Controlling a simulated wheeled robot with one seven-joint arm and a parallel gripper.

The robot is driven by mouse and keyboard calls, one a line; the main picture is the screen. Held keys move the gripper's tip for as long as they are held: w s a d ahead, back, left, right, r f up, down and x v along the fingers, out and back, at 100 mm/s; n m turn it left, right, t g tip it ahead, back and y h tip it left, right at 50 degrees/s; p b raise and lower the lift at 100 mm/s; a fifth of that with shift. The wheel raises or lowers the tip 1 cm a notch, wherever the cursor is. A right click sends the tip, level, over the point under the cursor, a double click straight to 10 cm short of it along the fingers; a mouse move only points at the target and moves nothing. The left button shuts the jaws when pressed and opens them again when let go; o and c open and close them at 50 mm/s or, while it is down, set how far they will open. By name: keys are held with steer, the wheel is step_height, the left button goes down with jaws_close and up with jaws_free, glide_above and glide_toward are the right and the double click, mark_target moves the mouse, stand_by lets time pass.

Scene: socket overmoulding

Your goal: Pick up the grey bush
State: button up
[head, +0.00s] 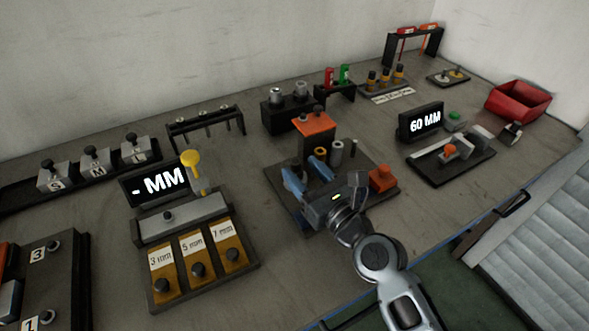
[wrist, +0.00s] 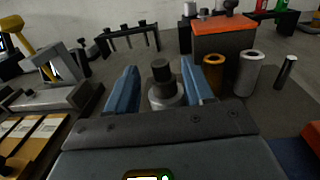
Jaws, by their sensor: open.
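The grey bush (wrist: 249,74) is a hollow upright cylinder standing on the dark fixture plate (head: 275,172). In the wrist view it is right of my gripper (wrist: 163,82), outside the fingers. In the head view the bush (head: 348,155) shows small, just beyond my gripper (head: 307,175). My gripper is open, with its blue fingers apart. A grey stepped post with a dark top (wrist: 162,72) shows between the fingers, and its lower part is hidden by the gripper. I cannot tell whether the fingers touch it.
A brass bush (wrist: 213,72) stands left of the grey one, and a thin metal pin (wrist: 286,72) right of it. An orange-topped block (head: 314,124) rises behind. An orange block (head: 382,178) sits at the plate's right.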

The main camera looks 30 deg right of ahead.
mark_target(298, 167)
steer(key=shift+w+a+f, duration=0.1)
steer(key=shift+w, duration=0.85)
steer(key=shift+w+a+f, duration=0.1)
steer(key=shift+w, duration=0.85)
steer(key=shift+c, duration=0.3)
jaws_close()
